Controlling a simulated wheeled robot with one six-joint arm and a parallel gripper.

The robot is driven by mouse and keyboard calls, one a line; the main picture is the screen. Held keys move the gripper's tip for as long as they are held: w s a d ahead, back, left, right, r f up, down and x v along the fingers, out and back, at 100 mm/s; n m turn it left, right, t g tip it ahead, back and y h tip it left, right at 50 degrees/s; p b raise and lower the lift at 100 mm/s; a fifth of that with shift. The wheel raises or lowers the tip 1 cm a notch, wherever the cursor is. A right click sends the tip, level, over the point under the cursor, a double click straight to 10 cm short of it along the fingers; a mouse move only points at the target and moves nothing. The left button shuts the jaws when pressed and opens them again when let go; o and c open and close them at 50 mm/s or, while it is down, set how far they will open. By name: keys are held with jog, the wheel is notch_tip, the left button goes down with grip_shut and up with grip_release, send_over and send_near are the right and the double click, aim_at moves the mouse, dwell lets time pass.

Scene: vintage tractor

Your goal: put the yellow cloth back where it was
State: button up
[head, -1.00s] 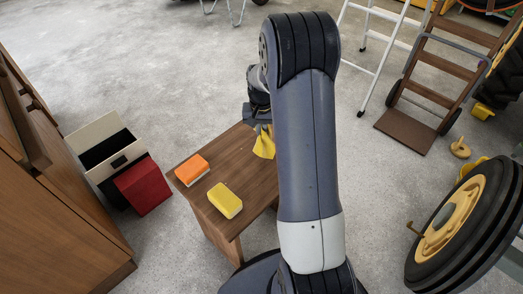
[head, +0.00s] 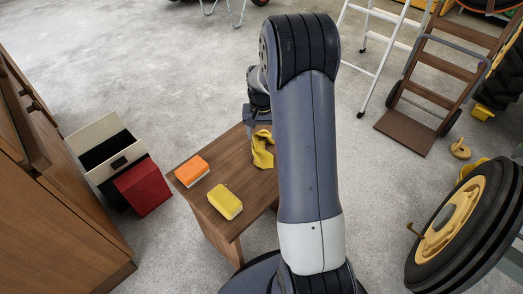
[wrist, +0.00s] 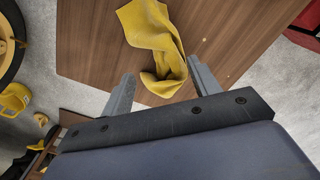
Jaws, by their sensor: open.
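The yellow cloth (head: 262,150) lies crumpled on the wooden table (head: 225,172), partly hidden behind my arm in the head view. In the wrist view the cloth (wrist: 152,38) lies on the table top, with its lower folded end between my fingers. My gripper (wrist: 160,88) is open, one finger on each side of that end, with a gap beside each finger. In the head view my gripper (head: 257,116) shows only in part at the table's far edge.
An orange sponge (head: 192,170) and a yellow sponge (head: 225,201) are on the table. A red box (head: 143,187) and an open bin (head: 103,143) stand left. A hand truck (head: 432,90), a white ladder (head: 380,50) and a wheel (head: 452,225) are right.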

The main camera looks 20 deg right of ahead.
jog(key=shift+r, duration=0.1)
notch_tip(320, 180, up, 11)
jog(key=p, duration=0.2)
jog(key=shift+f, duration=0.2)
jog(key=shift+f, duration=0.15)
jog(key=shift+f, duration=1.55)
